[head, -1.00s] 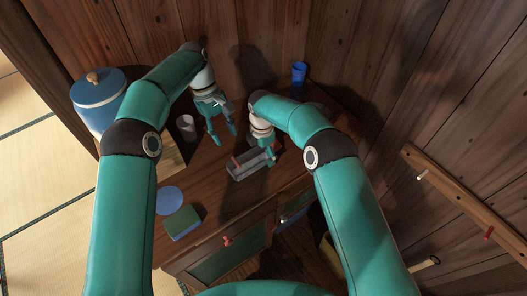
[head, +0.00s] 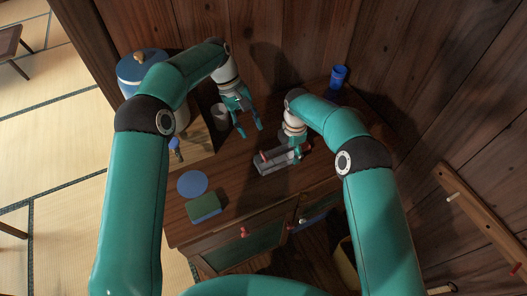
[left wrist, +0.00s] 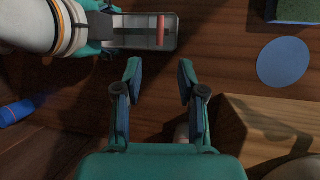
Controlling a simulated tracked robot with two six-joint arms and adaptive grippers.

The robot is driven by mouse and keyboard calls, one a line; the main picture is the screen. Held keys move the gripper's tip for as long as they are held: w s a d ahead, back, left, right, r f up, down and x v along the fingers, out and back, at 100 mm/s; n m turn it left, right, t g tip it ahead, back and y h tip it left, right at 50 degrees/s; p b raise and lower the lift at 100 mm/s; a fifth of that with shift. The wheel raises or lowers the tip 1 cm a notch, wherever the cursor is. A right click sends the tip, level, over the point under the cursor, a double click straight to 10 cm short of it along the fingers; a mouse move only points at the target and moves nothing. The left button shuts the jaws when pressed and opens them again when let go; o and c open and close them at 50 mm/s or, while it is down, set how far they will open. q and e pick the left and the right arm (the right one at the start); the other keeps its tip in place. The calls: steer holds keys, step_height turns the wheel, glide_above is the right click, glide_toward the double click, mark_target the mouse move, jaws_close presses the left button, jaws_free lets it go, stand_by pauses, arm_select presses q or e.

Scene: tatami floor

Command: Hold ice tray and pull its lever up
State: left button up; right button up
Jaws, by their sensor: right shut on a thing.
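The grey ice tray (head: 276,166) lies on the wooden cabinet top. Its red lever (head: 264,156) is at the tray's left part in the head view. In the left wrist view the tray (left wrist: 134,42) is at the top, with the red lever (left wrist: 160,30) across it. My right gripper (head: 297,152) is shut on the tray's right end; its fingertips are partly hidden. My left gripper (head: 250,133) is open and empty, up and left of the tray in the head view. Its spread fingers (left wrist: 159,68) show below the tray in the left wrist view.
A blue cup (head: 338,77) stands at the back right. A pale cup (head: 220,115) stands left of my left gripper. A blue disc (head: 192,183) and a green-topped sponge (head: 205,207) lie at the front left. A blue lidded jar (head: 140,66) is at the back left.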

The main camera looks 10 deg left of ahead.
mark_target(263, 154)
arm_select(q)
steer(key=x, duration=1)
steer(key=shift+d+f, duration=0.15)
steer(key=shift+f, duration=0.15)
jaws_close()
